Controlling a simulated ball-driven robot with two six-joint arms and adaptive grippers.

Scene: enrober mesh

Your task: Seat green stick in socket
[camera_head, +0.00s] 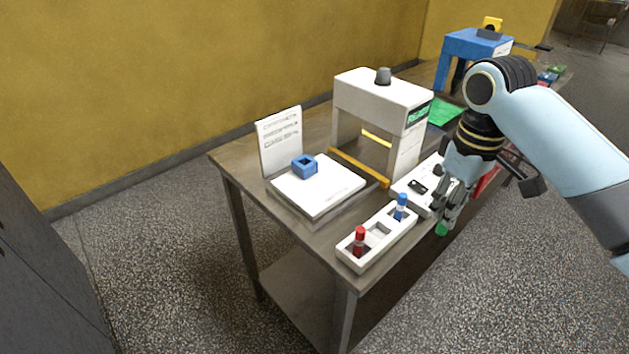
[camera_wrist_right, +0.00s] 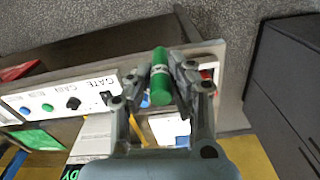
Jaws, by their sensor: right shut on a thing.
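A green stick (camera_head: 442,229) is held by my right gripper (camera_head: 449,207), its lower end showing below the fingers. In the right wrist view the green stick (camera_wrist_right: 160,78) lies between the two fingers of my right gripper (camera_wrist_right: 161,68), which are shut on it. A white socket tray (camera_head: 357,267) is on the table's near edge, left of the gripper. It holds a red stick (camera_head: 359,241) at its near end and a blue stick (camera_head: 401,206) at its far end. The middle socket (camera_head: 377,231) is empty. The stick is apart from the tray. My left gripper is not in view.
A white control panel (camera_head: 417,187) with buttons lies behind the tray. A white arch machine (camera_head: 383,98) stands behind it. A white scale-like plate (camera_head: 318,190) carries a blue hollow block (camera_head: 305,167). A blue frame (camera_head: 474,46) stands at the table's far end.

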